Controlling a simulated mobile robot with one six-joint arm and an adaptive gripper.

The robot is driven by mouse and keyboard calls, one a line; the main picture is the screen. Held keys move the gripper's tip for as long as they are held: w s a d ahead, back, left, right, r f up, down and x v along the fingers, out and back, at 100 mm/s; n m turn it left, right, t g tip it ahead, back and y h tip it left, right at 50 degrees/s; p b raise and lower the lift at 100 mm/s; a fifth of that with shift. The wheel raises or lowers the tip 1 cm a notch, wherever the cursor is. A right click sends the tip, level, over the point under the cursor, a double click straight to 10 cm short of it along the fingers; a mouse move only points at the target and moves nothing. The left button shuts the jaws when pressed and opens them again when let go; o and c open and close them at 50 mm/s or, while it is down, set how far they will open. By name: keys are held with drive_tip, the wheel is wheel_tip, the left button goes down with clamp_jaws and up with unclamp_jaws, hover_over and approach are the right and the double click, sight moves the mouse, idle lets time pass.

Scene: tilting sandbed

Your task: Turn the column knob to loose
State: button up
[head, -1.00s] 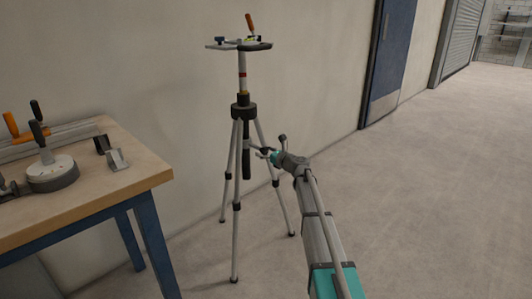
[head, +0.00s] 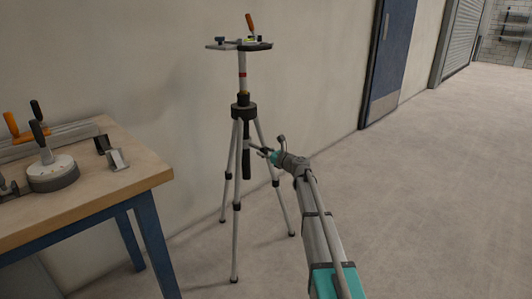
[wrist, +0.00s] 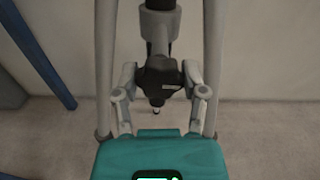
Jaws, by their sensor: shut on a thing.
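The tripod (head: 237,185) stands on the floor in front of the wall, with its centre column (head: 242,80) upright. The column knob (wrist: 160,76) is a dark, lobed knob with a small pale mark, seen in the wrist view between my fingers. My gripper (head: 260,150) reaches in from the right at the middle of the tripod, below its dark collar. In the wrist view my gripper (wrist: 158,80) is shut on the knob, one finger on each side. In the head view the knob is too small to make out at my fingertips.
A head plate (head: 238,45) with an orange-handled part tops the column. Tripod legs (wrist: 105,60) run close on both sides of my gripper. A wooden workbench (head: 100,190) with tools stands at the left. The floor at the right is clear.

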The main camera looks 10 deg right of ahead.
drive_tip(key=n, duration=0.4)
drive_tip(key=shift+w+d+n, duration=0.15)
drive_tip(key=shift+n, duration=0.15)
drive_tip(key=n, duration=1)
drive_tip(key=shift+w+r, duration=0.1)
drive_tip(key=n, duration=0.4)
drive_tip(key=shift+n, duration=0.3)
drive_tip(key=o, duration=1.1)
drive_tip(key=shift+o, duration=0.2)
drive_tip(key=shift+s, duration=0.2)
